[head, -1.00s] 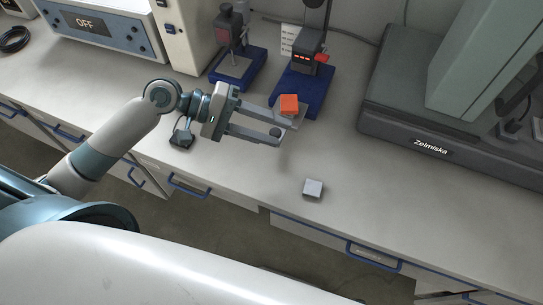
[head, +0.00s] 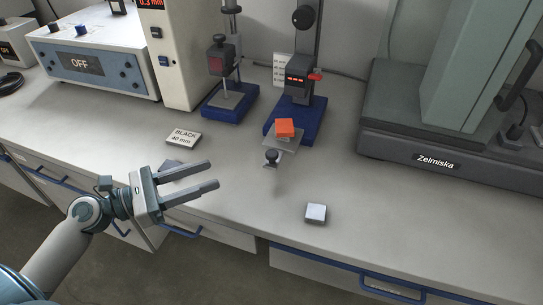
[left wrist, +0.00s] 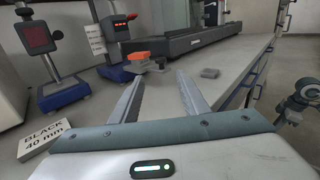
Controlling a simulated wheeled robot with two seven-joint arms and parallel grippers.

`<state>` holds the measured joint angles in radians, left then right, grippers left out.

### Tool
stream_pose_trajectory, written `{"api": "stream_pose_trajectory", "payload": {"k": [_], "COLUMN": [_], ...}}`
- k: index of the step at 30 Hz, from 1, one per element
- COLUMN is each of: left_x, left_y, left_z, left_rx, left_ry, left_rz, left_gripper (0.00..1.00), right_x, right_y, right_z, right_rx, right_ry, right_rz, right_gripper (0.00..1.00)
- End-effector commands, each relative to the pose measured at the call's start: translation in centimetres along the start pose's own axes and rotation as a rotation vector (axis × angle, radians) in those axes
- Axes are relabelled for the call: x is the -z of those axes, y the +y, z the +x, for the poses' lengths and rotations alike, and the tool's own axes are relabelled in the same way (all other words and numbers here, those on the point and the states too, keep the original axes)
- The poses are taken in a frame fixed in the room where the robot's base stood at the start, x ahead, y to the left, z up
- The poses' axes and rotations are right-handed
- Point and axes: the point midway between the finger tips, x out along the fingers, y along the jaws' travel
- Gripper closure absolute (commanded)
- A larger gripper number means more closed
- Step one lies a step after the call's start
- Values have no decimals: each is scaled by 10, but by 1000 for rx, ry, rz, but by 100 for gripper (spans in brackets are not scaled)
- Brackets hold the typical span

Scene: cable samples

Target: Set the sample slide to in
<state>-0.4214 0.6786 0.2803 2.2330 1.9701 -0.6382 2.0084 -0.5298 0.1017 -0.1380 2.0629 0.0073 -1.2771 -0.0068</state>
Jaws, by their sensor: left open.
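The sample slide (head: 285,145) is a grey plate sticking out from the front of a stand with a blue base (head: 316,117). An orange block (head: 285,128) sits on the plate and a dark knob (head: 271,157) is at its front. The orange block (left wrist: 135,56) and the knob (left wrist: 160,62) also show in the left wrist view, beyond my fingertips. My left gripper (head: 213,177) is open and empty, apart from the knob, to its left and nearer the bench front. Part of my right arm (left wrist: 302,93) shows at the right of the left wrist view; its jaws are unclear.
A smaller blue-based stand (head: 230,104) is to the left. A "BLACK 40 mm" label block (head: 184,138) lies behind my left gripper. A small grey block (head: 316,213) lies near the bench front. A large Zelmiska machine (head: 437,160) stands right. Bench between is clear.

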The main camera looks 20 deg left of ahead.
Motion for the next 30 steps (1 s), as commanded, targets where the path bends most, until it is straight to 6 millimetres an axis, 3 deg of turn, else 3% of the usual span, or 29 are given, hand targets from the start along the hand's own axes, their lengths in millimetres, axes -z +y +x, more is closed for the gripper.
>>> {"api": "stream_pose_trajectory", "payload": {"k": [8,14,30], "left_x": [0,-2,-3], "left_y": [0,0,0], "left_z": [6,24,108], "left_rx": [2,3,2], "left_ry": [1,-1,-3], "left_rz": [2,3,3], "left_gripper": [59,59,59], "right_x": [-1,-2,-20], "right_y": [0,0,1], "right_z": [3,11,65], "right_rx": [0,1,4], "right_ry": [-2,-2,-13], "right_rz": [0,0,0], "right_gripper": [100,100,100]}}
